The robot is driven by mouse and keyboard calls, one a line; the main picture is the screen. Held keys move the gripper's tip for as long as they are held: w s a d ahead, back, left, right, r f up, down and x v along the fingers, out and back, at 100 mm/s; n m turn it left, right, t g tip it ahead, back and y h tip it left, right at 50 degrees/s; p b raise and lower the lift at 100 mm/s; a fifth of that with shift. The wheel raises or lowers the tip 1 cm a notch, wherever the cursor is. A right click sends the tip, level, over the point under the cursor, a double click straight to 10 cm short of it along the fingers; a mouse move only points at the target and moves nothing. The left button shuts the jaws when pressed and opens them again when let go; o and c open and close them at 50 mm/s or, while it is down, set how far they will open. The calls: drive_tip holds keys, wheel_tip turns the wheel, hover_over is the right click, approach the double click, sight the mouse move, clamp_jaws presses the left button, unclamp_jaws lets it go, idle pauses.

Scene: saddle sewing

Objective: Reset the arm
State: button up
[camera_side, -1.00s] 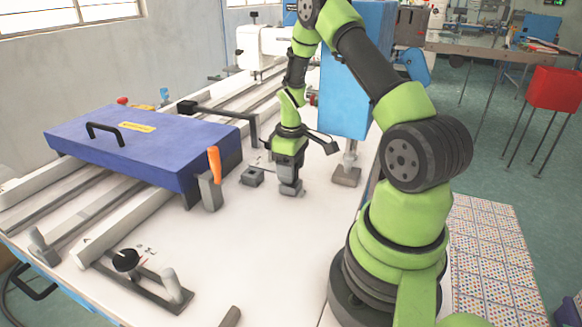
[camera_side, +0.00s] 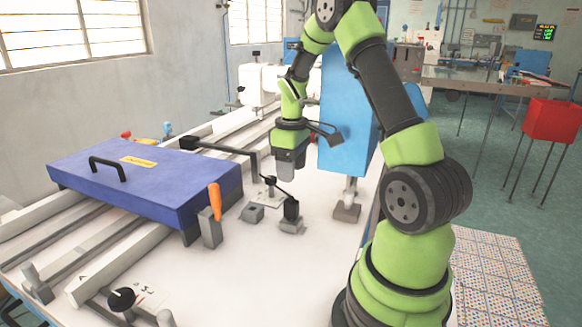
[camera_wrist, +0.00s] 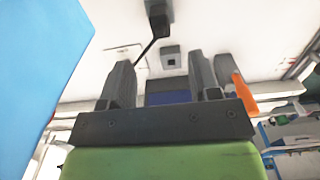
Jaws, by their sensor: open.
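My gripper (camera_side: 288,172) hangs at the end of my green and black arm, fingers pointing down, above the white table. It is raised clear of a small black upright piece (camera_side: 291,209) on a grey base below it. In the wrist view my gripper (camera_wrist: 160,72) shows two dark fingers spread apart with nothing held between them. The black piece (camera_wrist: 157,14) shows beyond the fingertips, at the top of the wrist view, with a thin black rod beside it.
A blue-purple cover box (camera_side: 140,175) with a black handle lies on rails at left. An orange-handled lever (camera_side: 215,203) stands at its corner. A blue machine column (camera_side: 345,125) stands close to the right of my gripper. A small grey block (camera_side: 252,213) sits on the table (camera_side: 235,265).

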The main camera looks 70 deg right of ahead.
drive_tip(key=a+r+m+t, duration=0.1)
drive_tip(key=a+r+t, duration=0.1)
drive_tip(key=a+r, duration=0.6)
drive_tip(key=s+a+r+m+t+y, duration=0.1)
drive_tip(key=s+a+r+t, duration=0.1)
drive_tip(key=s+a+r, duration=0.2)
drive_tip(key=s+a+r+m+t+y, duration=0.1)
drive_tip(key=s+a+r+m+t, duration=0.1)
drive_tip(key=s+a, duration=0.4)
drive_tip(key=a+r+t, duration=0.1)
drive_tip(key=a+r, duration=0.1)
drive_tip(key=a, duration=0.3)
drive_tip(key=shift+s+a+r, duration=0.15)
drive_tip(key=shift+s+r, duration=0.15)
drive_tip(key=shift+r, duration=0.05)
